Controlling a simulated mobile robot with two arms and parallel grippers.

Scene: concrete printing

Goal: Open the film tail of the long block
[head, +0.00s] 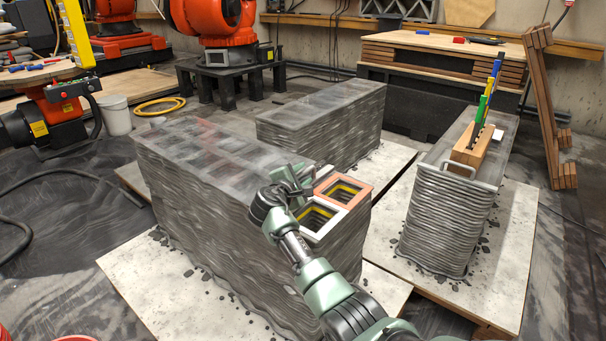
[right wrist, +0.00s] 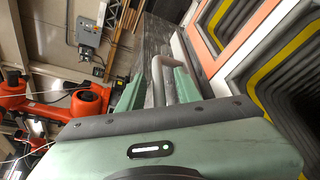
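The long block (head: 200,185) is a ribbed grey printed block with clear glossy film (head: 215,145) over its top. Two square openings sit at its right end, one framed white (head: 316,237) and one framed red (head: 358,204). My right gripper (head: 296,180) is over the top at that end, just left of the frames. In the right wrist view its two green fingers stand apart on either side of a bent grey bar handle (right wrist: 158,80). The bar looks to lie between them, but contact is not clear. My left gripper is not in view.
A shorter film-covered block (head: 325,115) stands behind. A narrow block (head: 448,215) at the right carries a wooden holder (head: 471,149) with coloured tools and a grey handle. An orange robot stands at the back. Pale boards with crumbs surround the blocks.

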